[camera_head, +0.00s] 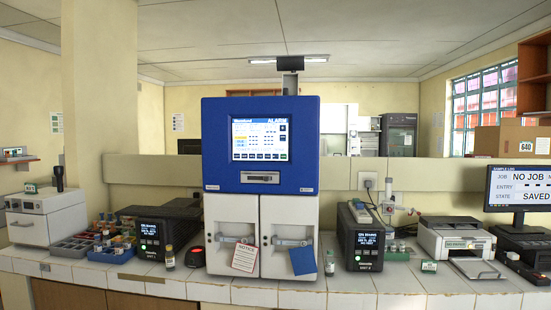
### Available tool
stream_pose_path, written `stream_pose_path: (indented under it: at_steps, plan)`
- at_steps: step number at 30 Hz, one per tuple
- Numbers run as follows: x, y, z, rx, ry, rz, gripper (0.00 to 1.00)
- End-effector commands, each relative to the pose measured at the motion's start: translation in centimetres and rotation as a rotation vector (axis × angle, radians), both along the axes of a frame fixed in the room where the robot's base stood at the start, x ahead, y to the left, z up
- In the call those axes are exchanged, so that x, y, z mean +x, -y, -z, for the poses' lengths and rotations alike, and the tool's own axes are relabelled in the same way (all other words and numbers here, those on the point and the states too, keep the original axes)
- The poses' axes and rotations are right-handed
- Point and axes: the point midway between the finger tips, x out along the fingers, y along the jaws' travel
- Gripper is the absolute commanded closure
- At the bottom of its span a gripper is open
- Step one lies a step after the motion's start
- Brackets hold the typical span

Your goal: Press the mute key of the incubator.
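A tall cabinet (212,150), which looks like the incubator, stands upright on the tiled bench at the centre. Its upper part is blue and its lower part has two white doors, both shut. Its lit screen (260,138) shows "ALARM" at the top right, a yellow-orange block at the left and a row of small dark buttons along the bottom. More small dark keys run down the screen's right side. The labels are too small to read, so I cannot tell which is the mute key. A slot-like panel (260,178) sits below the screen. My gripper is not in view.
A notice card (244,257) and a blue card (304,261) hang on the doors. Black units with small displays stand left (149,236) and right (368,240). A vial (169,257) and bottle (329,263) stand near the bench front. A printer (455,237) and monitor (519,187) are at right.

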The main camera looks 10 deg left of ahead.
Motion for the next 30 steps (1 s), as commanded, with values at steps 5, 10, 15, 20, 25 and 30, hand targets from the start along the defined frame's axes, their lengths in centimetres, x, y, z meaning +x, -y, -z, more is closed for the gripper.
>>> stream_pose_path:
  at_steps: [5, 10, 15, 20, 25, 30]
  plan:
    - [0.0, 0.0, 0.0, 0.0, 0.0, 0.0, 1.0]
    - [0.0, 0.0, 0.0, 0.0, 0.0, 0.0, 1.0]
    - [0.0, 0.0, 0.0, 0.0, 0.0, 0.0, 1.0]
    - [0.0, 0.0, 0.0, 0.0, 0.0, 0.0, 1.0]
    - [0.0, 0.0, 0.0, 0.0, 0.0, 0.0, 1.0]
    - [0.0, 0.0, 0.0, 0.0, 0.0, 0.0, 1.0]
